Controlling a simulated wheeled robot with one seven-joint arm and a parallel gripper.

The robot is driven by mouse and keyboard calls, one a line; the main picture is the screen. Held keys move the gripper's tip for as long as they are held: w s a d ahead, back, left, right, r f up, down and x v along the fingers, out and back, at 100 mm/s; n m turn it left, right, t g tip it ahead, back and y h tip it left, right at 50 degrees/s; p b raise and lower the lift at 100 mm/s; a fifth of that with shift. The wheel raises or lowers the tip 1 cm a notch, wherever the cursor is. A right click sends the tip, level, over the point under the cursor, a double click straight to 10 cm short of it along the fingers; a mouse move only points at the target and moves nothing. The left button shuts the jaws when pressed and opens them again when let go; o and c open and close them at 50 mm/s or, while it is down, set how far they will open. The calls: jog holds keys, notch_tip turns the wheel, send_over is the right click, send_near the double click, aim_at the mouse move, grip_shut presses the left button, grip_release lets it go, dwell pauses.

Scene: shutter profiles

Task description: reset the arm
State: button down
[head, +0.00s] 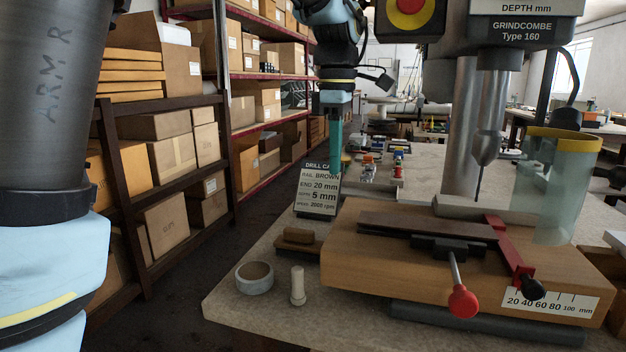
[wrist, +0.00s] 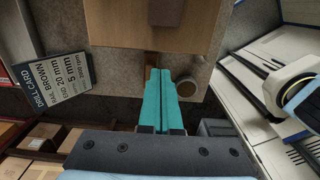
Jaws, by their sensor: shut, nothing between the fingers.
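My gripper (head: 335,168) hangs from my arm in the upper middle of the head view, its teal fingers pointing down. In the wrist view the fingers (wrist: 157,84) lie side by side, shut, with nothing between them. They are beside the drill card (head: 317,190), which stands upright on the bench and also shows in the wrist view (wrist: 52,77). The card reads rail brown, end 20 mm, depth 5 mm. A dark brown rail (head: 400,224) lies on the wooden drill table (head: 360,262) under the drill press.
The drill press (head: 487,130) stands at right, with a clear guard (head: 560,190), a red stop (head: 508,245) and a red-knobbed clamp (head: 463,300). A round dish (head: 254,277), a pale peg (head: 297,286) and a brown brush-like block (head: 298,241) sit at the bench's front left. Box shelves (head: 150,190) line the left.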

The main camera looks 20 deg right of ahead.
jog(key=w+a+f+m+p, duration=0.1)
jog(key=w+a+f+m, duration=0.25)
jog(key=a, duration=0.45)
jog(key=w+a+f+m+p, duration=0.1)
jog(key=w+a+f+m, duration=0.15)
jog(key=a+f, duration=0.45)
jog(key=s+a+f+m, duration=0.2)
jog(key=s+a+f, duration=0.1)
jog(key=a, duration=0.6)
jog(key=s+a+f+m+t, duration=0.1)
jog(key=s+a+f+m, duration=0.1)
jog(key=a, duration=0.7)
jog(key=shift+s+a+f+m+t+p, duration=0.3)
jog(key=shift+s+f+m, duration=0.1)
jog(key=shift+f+m, duration=0.35)
